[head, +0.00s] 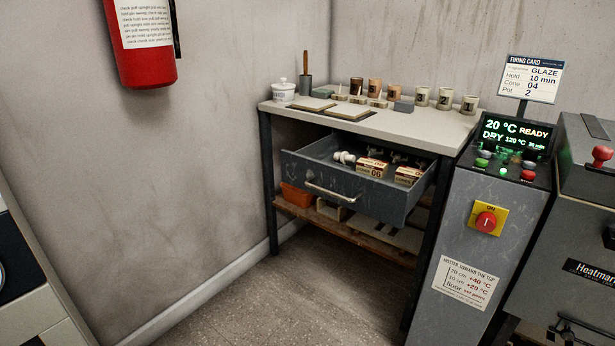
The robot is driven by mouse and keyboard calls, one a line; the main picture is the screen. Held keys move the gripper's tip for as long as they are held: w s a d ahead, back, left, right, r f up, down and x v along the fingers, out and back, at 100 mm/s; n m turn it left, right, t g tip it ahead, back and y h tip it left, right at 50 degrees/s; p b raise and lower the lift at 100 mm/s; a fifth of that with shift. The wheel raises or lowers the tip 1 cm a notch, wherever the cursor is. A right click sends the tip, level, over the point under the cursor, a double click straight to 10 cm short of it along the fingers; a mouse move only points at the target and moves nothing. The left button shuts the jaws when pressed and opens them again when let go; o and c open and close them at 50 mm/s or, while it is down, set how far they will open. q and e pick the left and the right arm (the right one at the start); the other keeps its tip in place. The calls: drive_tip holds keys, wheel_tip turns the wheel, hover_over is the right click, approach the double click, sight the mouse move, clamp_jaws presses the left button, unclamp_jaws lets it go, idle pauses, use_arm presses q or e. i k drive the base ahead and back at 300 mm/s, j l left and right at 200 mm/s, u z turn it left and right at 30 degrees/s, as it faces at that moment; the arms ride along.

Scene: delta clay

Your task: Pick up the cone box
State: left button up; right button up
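A grey drawer (340,190) is pulled open under the worktop. The nearer-to-middle cone box (371,168) has a label that reads 06. A second cone box (407,175) sits to its right, against the drawer's right side; its number is too small to read. White rounded items (344,157) lie to the left of the boxes, and dark items lie behind them. The drawer front hides the lower part of what lies inside. Neither of my grippers shows in the head view.
The worktop (420,127) holds several pots, a lidded white jar (283,90) and flat tiles. A control panel (502,165) and kiln (570,260) stand close at the right. A firing card (531,79) reads cone 04, pot 2. The floor (290,290) in front is clear.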

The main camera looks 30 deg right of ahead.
sight(405, 175)
drive_tip(key=z, duration=2.05)
